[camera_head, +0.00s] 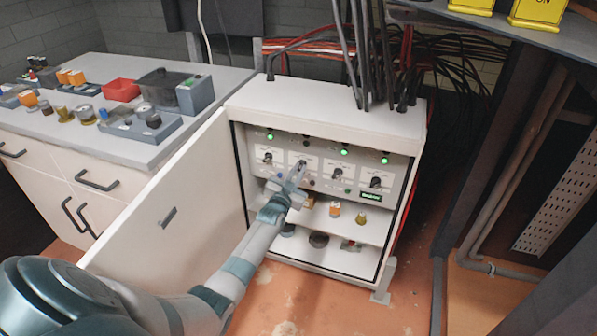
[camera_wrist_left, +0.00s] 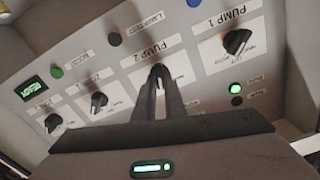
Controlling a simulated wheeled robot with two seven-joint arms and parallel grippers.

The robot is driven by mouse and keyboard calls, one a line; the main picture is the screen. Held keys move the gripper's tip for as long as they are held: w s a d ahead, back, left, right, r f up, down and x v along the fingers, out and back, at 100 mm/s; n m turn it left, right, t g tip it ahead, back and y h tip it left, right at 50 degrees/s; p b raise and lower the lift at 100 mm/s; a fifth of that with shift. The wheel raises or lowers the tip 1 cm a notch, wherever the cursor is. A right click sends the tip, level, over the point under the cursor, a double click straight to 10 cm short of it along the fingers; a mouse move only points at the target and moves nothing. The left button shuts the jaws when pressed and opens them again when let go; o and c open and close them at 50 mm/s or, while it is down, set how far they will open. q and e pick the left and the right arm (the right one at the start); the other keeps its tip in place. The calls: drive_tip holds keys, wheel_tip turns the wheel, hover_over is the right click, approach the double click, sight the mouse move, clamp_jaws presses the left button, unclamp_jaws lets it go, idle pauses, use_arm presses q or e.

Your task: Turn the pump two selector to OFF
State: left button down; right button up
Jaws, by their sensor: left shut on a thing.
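The control panel (camera_head: 322,171) is inside the open white cabinet, with a row of black selector knobs. The pump two selector (camera_wrist_left: 158,72) is under its PUMP 2 label in the wrist view, which shows the panel upside down. My left gripper (camera_head: 298,170) reaches into the cabinet. Its two fingers (camera_wrist_left: 158,92) are shut on the pump two selector, one on each side. The fingers hide much of the knob and its position marks, so I cannot read its setting. My right gripper is not in view.
The pump one selector (camera_wrist_left: 237,41) is beside it, with a lit green lamp (camera_wrist_left: 235,88). Other selectors (camera_head: 376,182) and a green READY display (camera_head: 371,196) are to the right. The cabinet door (camera_head: 175,205) stands open at left. Small parts lie on the shelf (camera_head: 375,232) below.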

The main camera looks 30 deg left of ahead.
use_arm(q)
drive_tip(key=n, duration=0.2)
drive_tip(key=shift+n, duration=0.6)
drive_tip(key=shift+f, duration=0.1)
drive_tip(key=c, duration=1.8)
unclamp_jaws()
drive_tip(key=shift+s, duration=0.1)
